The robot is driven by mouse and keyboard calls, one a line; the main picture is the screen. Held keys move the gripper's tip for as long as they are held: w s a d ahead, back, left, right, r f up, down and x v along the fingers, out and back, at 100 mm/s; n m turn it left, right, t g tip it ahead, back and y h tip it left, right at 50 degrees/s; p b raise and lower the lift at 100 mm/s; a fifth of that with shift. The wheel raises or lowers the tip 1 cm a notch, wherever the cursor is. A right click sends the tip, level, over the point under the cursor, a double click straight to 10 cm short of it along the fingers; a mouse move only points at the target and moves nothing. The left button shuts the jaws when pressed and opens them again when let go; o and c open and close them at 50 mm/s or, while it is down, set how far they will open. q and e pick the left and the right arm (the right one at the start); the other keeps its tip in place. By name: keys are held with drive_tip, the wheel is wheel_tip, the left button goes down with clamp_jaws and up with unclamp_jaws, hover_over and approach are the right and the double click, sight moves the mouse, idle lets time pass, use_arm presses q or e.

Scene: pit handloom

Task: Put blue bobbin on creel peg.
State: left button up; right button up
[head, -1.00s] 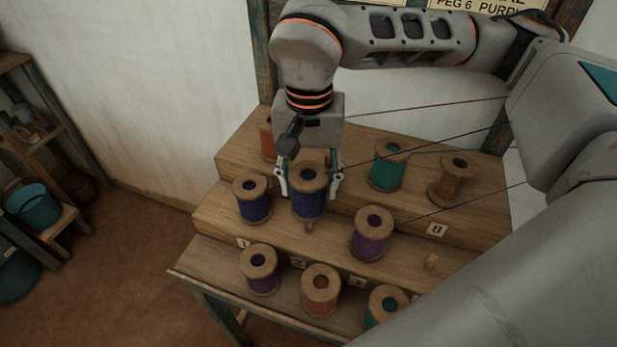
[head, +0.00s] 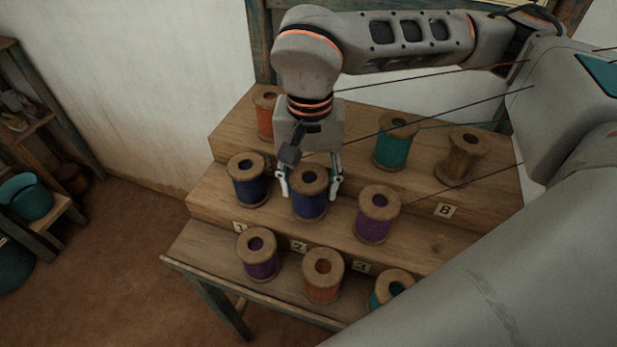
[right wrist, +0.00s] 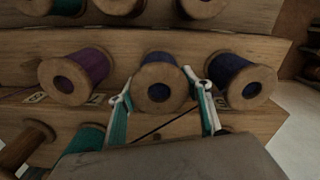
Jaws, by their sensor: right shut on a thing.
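My right gripper (head: 309,188) is shut on a blue bobbin (head: 309,204) with wooden flanges, one finger at each side. The bobbin is upright at the middle step of the creel (head: 205,205), between another blue bobbin (head: 249,184) on its left and a purple bobbin (head: 376,218) on its right. No peg shows beneath it; I cannot tell whether it rests fully on the step. In the right wrist view the held bobbin (right wrist: 160,88) sits between the two fingers. My left gripper is not in view.
An orange bobbin (head: 266,116), a teal bobbin (head: 393,145) and a bare wooden bobbin (head: 460,160) stand on the top step. The bottom step holds purple (head: 259,256), orange (head: 322,278) and teal (head: 388,293) bobbins. Dark threads cross above the steps from the right.

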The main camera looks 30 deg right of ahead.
drive_tip(key=shift+f, duration=0.35)
drive_tip(key=o, duration=1.2)
drive_tip(key=shift+o, duration=0.2)
drive_tip(key=o, duration=0.4)
drive_tip(key=shift+r, duration=0.1)
